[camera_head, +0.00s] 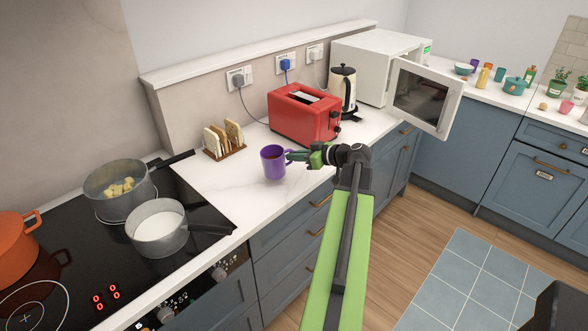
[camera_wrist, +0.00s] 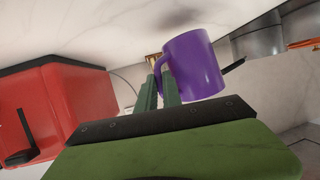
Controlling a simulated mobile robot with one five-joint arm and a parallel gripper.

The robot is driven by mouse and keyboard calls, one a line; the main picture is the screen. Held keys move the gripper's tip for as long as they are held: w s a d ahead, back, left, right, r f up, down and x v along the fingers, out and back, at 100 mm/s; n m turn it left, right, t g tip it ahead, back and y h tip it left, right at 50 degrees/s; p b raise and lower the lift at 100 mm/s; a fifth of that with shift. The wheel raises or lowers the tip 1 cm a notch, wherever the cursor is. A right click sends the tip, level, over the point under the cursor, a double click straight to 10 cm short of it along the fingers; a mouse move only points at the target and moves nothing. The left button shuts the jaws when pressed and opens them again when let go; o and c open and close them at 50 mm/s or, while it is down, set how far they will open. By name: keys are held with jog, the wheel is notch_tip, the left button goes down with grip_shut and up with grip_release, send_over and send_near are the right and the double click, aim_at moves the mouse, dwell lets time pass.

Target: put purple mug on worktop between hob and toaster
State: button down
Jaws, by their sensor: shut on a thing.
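The purple mug (camera_head: 273,162) is over the white worktop (camera_head: 245,188), between the black hob (camera_head: 190,205) and the red toaster (camera_head: 303,114). It looks upright, with something brown inside. My gripper (camera_head: 299,157) reaches in from the right and is shut on the mug's handle. In the wrist view the fingers (camera_wrist: 160,92) close on the handle of the mug (camera_wrist: 194,65). The toaster (camera_wrist: 45,110) also shows there at the left. I cannot tell whether the mug's base touches the worktop.
A toast rack (camera_head: 224,139) stands behind the mug, near the wall. A pan of white liquid (camera_head: 158,228) and a pan with yellow pieces (camera_head: 120,189) sit on the hob, with handles toward the worktop. A kettle (camera_head: 343,90) and an open microwave (camera_head: 380,65) stand beyond the toaster.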

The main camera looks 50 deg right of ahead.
notch_tip(320, 180, down, 4)
jog(key=b, duration=0.3)
jog(key=shift+f+b, duration=0.1)
jog(key=shift+b, duration=0.25)
jog(key=shift+r, duration=0.25)
jog(key=c, duration=1.5)
grip_release()
jog(key=p+v, duration=0.4)
jog(key=v, duration=0.8)
jog(key=shift+p, duration=0.4)
jog(key=shift+f, duration=0.1)
